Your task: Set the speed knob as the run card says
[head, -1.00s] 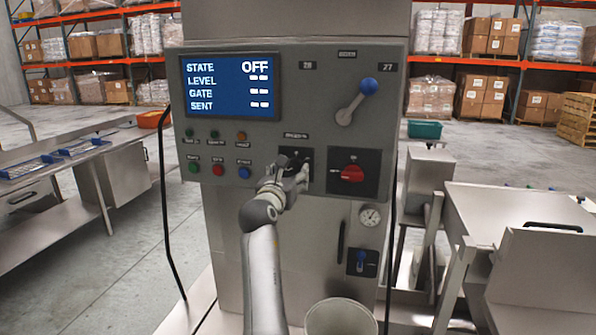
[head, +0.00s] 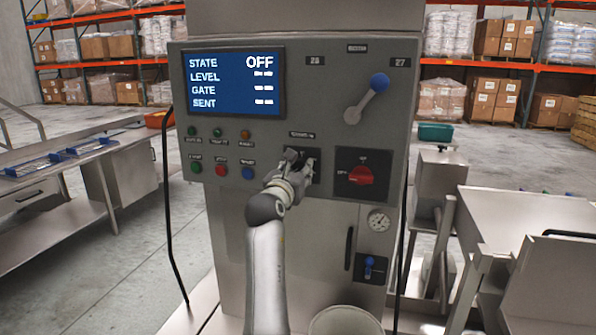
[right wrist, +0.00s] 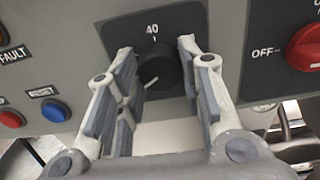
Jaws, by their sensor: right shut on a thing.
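The speed knob (right wrist: 158,68) is black and round with a white pointer line, on a dark plate marked 40 at its top. In the right wrist view the pointer line points to the lower left, away from the 40. My right gripper (head: 300,160) is at this plate on the grey control panel (head: 320,75), its fingers on both sides of the knob and shut on it. In the head view the gripper hides most of the knob. I cannot make out a run card. My left gripper is not in view.
Right of the knob is a red rotary switch (head: 361,175), with a blue-tipped lever (head: 367,98) above. Small coloured buttons (head: 220,170) sit to the left. A white bucket (head: 345,321) stands below. Steel benches flank the machine.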

